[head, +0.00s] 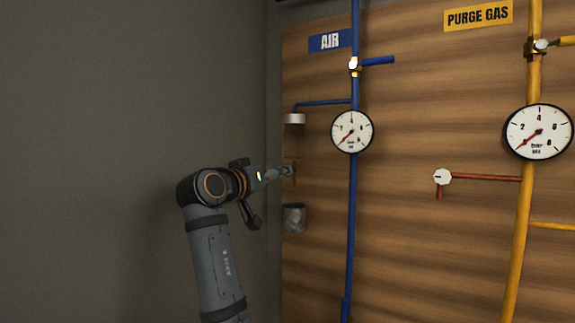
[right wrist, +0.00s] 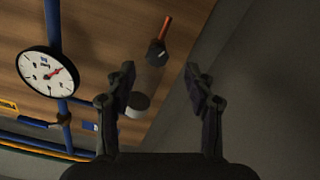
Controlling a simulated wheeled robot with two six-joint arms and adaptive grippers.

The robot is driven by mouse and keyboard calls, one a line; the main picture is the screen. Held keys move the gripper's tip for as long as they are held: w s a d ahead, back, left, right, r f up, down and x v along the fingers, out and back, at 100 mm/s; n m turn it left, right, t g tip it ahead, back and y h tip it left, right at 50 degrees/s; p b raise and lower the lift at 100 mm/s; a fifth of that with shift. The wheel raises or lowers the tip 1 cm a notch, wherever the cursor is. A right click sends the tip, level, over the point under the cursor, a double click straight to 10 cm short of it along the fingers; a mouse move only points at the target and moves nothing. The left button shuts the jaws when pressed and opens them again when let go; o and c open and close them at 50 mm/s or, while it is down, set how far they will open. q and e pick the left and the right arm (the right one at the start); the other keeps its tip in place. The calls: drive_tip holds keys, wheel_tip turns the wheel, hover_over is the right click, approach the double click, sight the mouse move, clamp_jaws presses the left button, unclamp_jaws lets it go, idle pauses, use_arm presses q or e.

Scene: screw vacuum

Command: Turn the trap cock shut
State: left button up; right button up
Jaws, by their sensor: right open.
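The trap cock, a red lever (right wrist: 165,31) on a dark round body (right wrist: 156,53), shows in the right wrist view just beyond the fingertips. A white trap cap (head: 295,118) sits above, also in the wrist view (right wrist: 138,105). My left gripper is not in view.
A grey cup (head: 293,218) is below the cock. The blue air pipe (head: 352,230) with its gauge (head: 352,132) runs to the right. Farther right are the yellow purge pipe (head: 516,250) and a white-knobbed red branch (head: 480,177). A bare grey wall (head: 120,110) is close on the left.

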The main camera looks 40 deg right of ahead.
drive_tip(key=p+x, duration=0.3)
drive_tip(key=x, duration=0.4)
drive_tip(key=shift+s+d, duration=0.1)
drive_tip(key=shift+d, duration=0.05)
clamp_jaws()
